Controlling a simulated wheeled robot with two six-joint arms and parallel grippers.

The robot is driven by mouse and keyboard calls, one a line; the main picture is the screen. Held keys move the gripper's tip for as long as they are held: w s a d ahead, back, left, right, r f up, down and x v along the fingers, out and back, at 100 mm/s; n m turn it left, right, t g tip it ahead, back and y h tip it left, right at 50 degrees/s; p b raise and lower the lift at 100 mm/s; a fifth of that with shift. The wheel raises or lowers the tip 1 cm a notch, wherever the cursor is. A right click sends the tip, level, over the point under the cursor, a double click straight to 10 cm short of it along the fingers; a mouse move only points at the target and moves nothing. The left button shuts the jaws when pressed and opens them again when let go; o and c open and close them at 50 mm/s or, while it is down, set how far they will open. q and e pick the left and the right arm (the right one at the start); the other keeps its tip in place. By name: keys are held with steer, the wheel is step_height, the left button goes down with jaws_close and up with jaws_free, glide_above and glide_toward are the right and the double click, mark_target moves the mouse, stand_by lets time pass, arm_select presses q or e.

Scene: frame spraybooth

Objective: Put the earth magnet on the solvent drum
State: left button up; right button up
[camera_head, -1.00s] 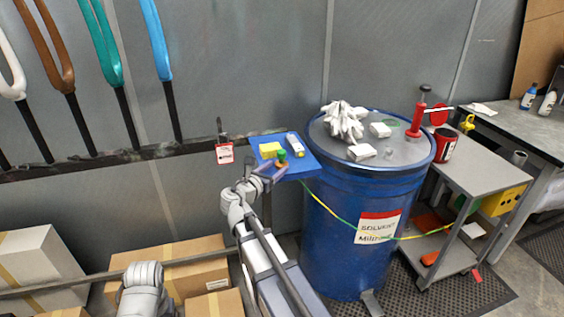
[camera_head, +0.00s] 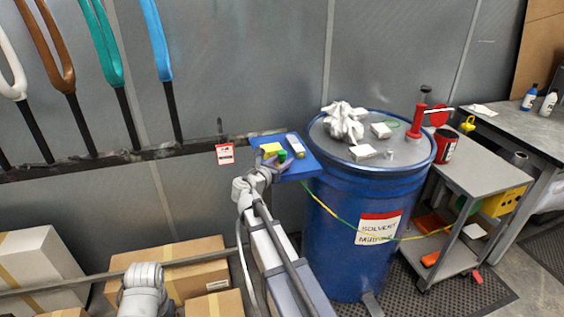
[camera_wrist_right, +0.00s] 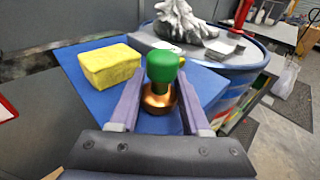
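The earth magnet appears to be the copper-coloured base with a green knob (camera_wrist_right: 161,82); in the head view its green knob (camera_head: 281,155) shows at the front of the blue tray (camera_head: 306,169). It stands upright on the tray. My right gripper (camera_wrist_right: 160,100) is open, with one purple finger on each side of the copper base; whether either finger touches it is hard to tell. The solvent drum (camera_head: 338,225) is the large blue drum right of the tray, with a grey top.
A yellow sponge (camera_wrist_right: 110,66) and a tube (camera_head: 295,145) lie on the tray. A grey cart (camera_head: 480,168) stands right of the drum. The front of the lid has free room.

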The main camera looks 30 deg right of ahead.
mark_target(282, 151)
jaws_close()
steer(key=shift+s, duration=0.1)
stand_by(0.4)
steer(key=shift+r, duration=0.1)
step_height(282, 151, up, 10)
steer(key=p, duration=1)
